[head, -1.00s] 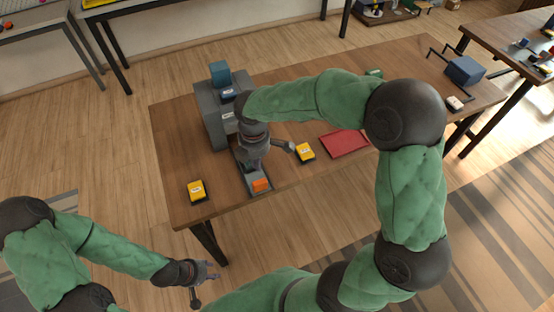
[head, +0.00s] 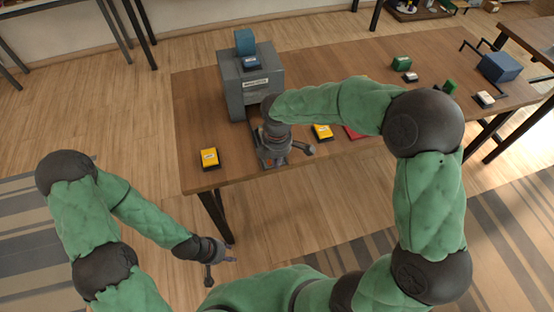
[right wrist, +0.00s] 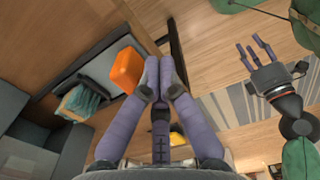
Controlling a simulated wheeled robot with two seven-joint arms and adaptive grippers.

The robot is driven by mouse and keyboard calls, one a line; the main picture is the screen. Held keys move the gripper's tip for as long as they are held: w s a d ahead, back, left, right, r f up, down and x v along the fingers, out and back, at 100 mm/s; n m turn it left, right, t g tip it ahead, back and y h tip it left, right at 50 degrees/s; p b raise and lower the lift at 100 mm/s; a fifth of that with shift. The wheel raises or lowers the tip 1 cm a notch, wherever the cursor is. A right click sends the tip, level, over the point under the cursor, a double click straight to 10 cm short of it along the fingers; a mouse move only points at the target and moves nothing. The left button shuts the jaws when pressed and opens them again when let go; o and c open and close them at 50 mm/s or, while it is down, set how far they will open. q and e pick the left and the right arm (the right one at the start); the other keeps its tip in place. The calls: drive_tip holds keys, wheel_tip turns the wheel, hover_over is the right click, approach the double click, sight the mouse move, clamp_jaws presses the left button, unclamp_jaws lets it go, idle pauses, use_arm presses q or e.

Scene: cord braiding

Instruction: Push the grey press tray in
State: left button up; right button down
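The grey press (head: 252,85) stands at the left part of the table. Its grey tray (right wrist: 98,66) sticks out toward the front; an orange block (right wrist: 126,69) and a teal striped piece (right wrist: 80,102) lie in it. In the head view my right gripper (head: 272,158) hides most of the tray. In the right wrist view my right gripper (right wrist: 159,62) has its fingers together, empty, beside the tray's outer end near the orange block. I cannot tell whether they touch the tray. My left gripper (head: 222,270) is off the table's front, fingers spread in the wrist view (right wrist: 258,55).
A yellow block (head: 209,158) lies left of the tray and another yellow block (head: 322,131) right of it. A red mat (head: 354,132) is partly behind my right arm. Green pieces and a blue box (head: 499,66) are farther right.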

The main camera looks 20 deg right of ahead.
drive_tip(key=shift+w+f, duration=0.45)
drive_tip(key=shift+w, duration=0.4)
drive_tip(key=shift+w+a+p, duration=0.15)
drive_tip(key=shift+w+p, duration=1)
drive_tip(key=shift+w, duration=2.1)
drive_tip(key=shift+w+a+p, duration=0.1)
drive_tip(key=shift+w+p, duration=1)
drive_tip(key=shift+w, duration=2.8)
drive_tip(key=shift+s+p, duration=0.45)
drive_tip(key=shift+s, duration=0.15)
wheel_tip(320, 180, up, 7)
drive_tip(key=p, duration=0.5)
drive_tip(key=shift+r, duration=0.1)
